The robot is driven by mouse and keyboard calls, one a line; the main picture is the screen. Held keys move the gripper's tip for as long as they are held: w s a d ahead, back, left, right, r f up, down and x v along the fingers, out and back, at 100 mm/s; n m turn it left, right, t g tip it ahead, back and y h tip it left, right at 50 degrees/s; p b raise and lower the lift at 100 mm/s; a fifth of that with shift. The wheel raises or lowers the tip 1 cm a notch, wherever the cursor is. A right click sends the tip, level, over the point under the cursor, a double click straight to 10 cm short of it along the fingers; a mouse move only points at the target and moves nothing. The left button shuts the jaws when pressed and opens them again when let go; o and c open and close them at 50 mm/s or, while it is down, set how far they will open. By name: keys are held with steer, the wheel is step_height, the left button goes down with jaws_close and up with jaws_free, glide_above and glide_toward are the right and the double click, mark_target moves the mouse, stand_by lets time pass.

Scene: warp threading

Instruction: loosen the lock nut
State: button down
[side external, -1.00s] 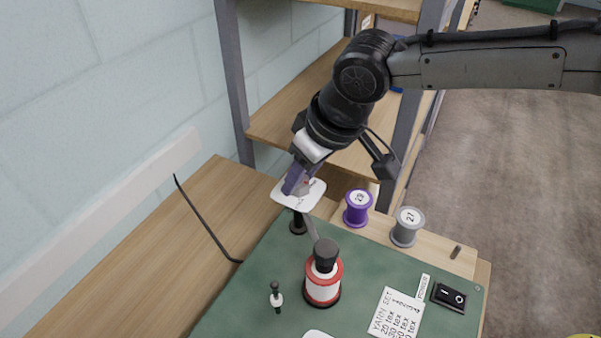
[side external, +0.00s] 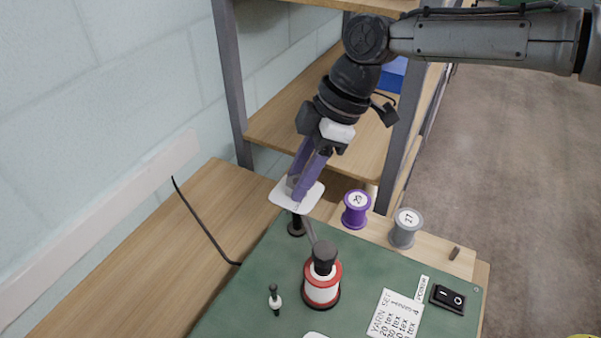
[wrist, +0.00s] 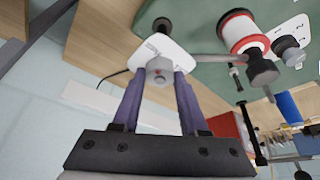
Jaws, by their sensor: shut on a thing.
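The lock nut (wrist: 160,68) is a small grey knob with a red mark on its face, in the middle of the wrist view. It sits at a white plate (side external: 312,200) that stands on a black post (side external: 297,226). My gripper (side external: 297,189) reaches down to the plate with its two purple fingers. In the wrist view, the fingers of my gripper (wrist: 160,76) lie on either side of the nut, shut on it. In the side view the fingers partly hide the nut.
A red-and-white spool (side external: 322,290) with a black knob stands on the green board (side external: 245,300), near the post. A purple spool (side external: 356,210) and a grey spool (side external: 405,228) stand behind. A power switch (side external: 447,298) is at right. Shelving (side external: 230,90) rises behind my arm.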

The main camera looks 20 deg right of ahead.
steer(key=shift+n+g, duration=0.3)
steer(key=shift+n, duration=0.5)
steer(key=shift+c, duration=2.2)
jaws_free()
steer(key=v, duration=1.4)
steer(key=shift+w+a, duration=0.1)
